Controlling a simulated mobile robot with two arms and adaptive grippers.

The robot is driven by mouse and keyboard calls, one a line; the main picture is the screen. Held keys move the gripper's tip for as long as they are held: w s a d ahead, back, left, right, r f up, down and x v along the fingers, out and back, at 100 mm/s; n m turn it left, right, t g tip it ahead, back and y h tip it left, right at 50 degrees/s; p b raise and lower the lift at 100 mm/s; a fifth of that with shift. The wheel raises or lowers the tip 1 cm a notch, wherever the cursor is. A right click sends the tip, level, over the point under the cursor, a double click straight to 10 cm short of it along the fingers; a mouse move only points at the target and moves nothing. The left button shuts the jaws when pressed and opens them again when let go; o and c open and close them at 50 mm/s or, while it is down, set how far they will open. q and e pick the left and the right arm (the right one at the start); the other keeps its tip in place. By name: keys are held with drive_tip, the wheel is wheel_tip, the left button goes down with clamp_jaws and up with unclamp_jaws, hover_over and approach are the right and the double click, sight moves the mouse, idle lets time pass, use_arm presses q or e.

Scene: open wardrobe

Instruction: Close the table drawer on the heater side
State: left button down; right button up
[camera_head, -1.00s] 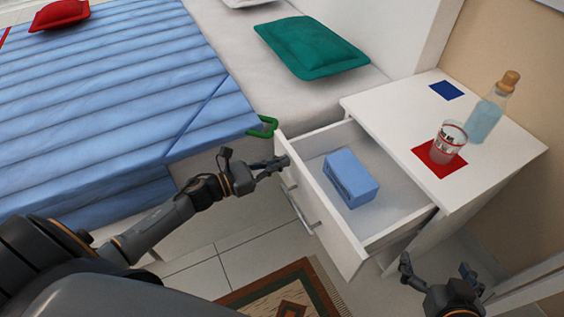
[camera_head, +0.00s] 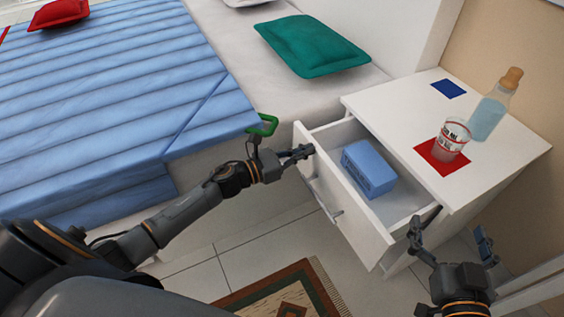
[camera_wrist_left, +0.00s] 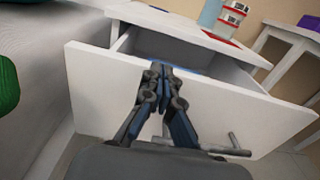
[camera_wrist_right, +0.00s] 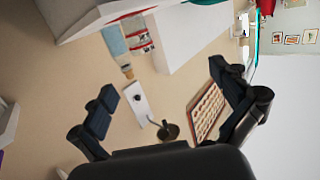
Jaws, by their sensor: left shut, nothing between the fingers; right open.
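The white drawer (camera_head: 345,206) of the bedside table (camera_head: 480,155) is partly open, with a blue box (camera_head: 368,170) inside. My left gripper (camera_head: 304,152) is shut and empty, with its tips at the drawer front near the upper edge at its left end. In the left wrist view the shut fingers (camera_wrist_left: 163,72) stand before the drawer front (camera_wrist_left: 100,88), above its metal handle (camera_wrist_left: 228,146); exact contact cannot be told. My right gripper (camera_head: 450,240) is open and empty, beside the table's near right corner. Its open fingers also show in the right wrist view (camera_wrist_right: 168,98).
On the tabletop are a bottle (camera_head: 493,108), a glass (camera_head: 452,142) on a red square and a blue square (camera_head: 449,89). A bed with a blue cover (camera_head: 110,90) and green pillow (camera_head: 312,46) stands left. A patterned rug (camera_head: 295,290) lies in front.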

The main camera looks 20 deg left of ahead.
sight(319, 146)
use_arm(q)
drive_tip(key=b+x, duration=0.1)
drive_tip(key=x, duration=0.5)
drive_tip(key=shift+w+d+f+b, duration=0.15)
drive_tip(key=shift+w+b, duration=0.1)
drive_tip(key=shift+b, duration=0.1)
drive_tip(key=b+x, duration=0.2)
drive_tip(key=x, duration=0.4)
drive_tip(key=shift+w+d, duration=0.2)
drive_tip(key=shift+d, duration=0.05)
use_arm(e)
drive_tip(key=s+r+t+y, duration=0.2)
drive_tip(key=s+r+t, duration=0.1)
drive_tip(key=r+t, duration=0.2)
drive_tip(key=s+r+t+y, duration=0.2)
drive_tip(key=r+t, duration=0.3)
drive_tip(key=r, duration=0.5)
drive_tip(key=shift+s+a+r+t, duration=0.25)
drive_tip(key=shift+s+a+t, duration=0.05)
drive_tip(key=shift+s, duration=0.2)
